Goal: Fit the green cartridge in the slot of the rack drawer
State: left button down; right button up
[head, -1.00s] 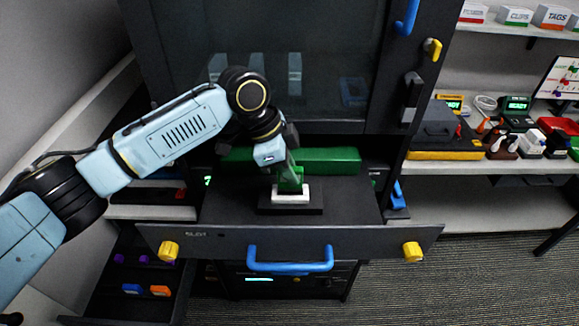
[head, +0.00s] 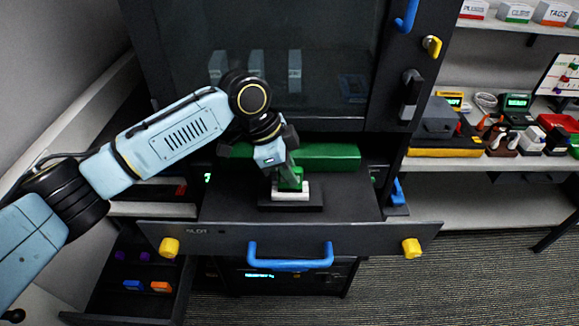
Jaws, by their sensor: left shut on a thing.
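The rack drawer (head: 350,238) is pulled out, with a blue handle and a yellow knob at each end of its front. A white slot piece (head: 291,196) on a dark base (head: 291,207) sits on the drawer floor. The green cartridge (head: 290,184) is upright at the white piece, its lower end at or in the slot; how deep I cannot tell. My left gripper (head: 288,173) is shut on the cartridge from above and hides its upper part. My right gripper is not in view.
A long green block (head: 325,157) lies behind the slot in the drawer. The dark rack cabinet (head: 270,60) rises behind. A lower drawer (head: 130,300) with small coloured parts is open at lower left. Shelves (head: 450,185) with devices and boxes stand at right.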

pick_arm(q)
jog(key=shift+f+p, duration=0.35)
jog(key=shift+f, duration=0.55)
dwell(1.2)
jog(key=c, duration=1.3)
grip_release()
jog(key=shift+o, duration=0.5)
jog(key=o, duration=0.4)
jog(key=shift+r, duration=0.1)
